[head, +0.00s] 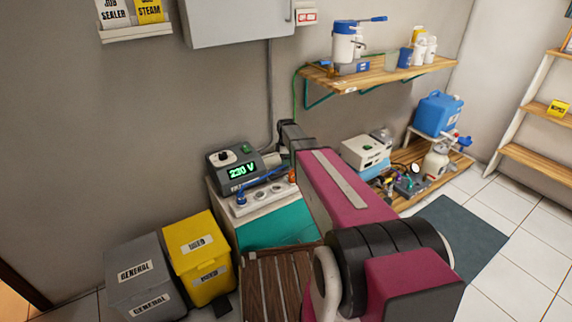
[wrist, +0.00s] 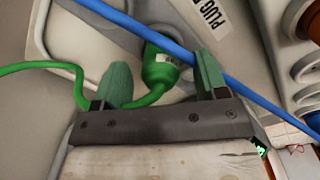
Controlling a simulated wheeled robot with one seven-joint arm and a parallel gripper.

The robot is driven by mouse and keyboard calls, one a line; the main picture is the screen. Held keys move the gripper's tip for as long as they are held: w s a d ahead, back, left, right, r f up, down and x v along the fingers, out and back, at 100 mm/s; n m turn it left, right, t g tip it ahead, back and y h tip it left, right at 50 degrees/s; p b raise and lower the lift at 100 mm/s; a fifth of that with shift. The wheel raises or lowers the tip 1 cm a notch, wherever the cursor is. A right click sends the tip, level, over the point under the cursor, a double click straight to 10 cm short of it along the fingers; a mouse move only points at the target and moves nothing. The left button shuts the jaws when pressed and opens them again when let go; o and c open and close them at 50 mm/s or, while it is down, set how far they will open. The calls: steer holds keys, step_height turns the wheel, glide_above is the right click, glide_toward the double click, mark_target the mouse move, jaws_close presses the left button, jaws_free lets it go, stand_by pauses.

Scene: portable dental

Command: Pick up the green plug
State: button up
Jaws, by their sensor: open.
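The green plug (wrist: 160,70) lies between my gripper's two green fingers in the wrist view, with gaps visible on both sides. My gripper (wrist: 162,60) is open. A green cable (wrist: 40,66) curves from the plug's near end, past the left finger and off to the left. A blue cable (wrist: 118,17) runs diagonally across the plug's far end and passes by the right finger. In the head view my gripper (head: 287,140) is near the power strip, partly hidden by my arm, and the plug is not visible.
A white power strip (head: 262,198) with a blue plug (head: 241,198) is on the cabinet beside the 230 V unit (head: 238,170). A label reading PLUG (wrist: 207,18) lies beyond the fingers. Grey bin (head: 137,265) and yellow bin (head: 197,247) stand left; a wall shelf (head: 385,75) hangs right.

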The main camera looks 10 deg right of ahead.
steer(key=shift+f, duration=0.5)
steer(key=c, duration=1)
steer(key=shift+c, duration=0.2)
steer(key=shift+r, duration=0.15)
steer(key=shift+r, duration=0.5)
steer(key=r, duration=0.2)
steer(key=s+a+r, duration=0.1)
steer(key=shift+s+r, duration=0.1)
steer(key=shift+r, duration=0.3)
steer(key=s+a+r, duration=0.6)
steer(key=s+a, duration=0.1)
steer(key=shift+a, duration=0.1)
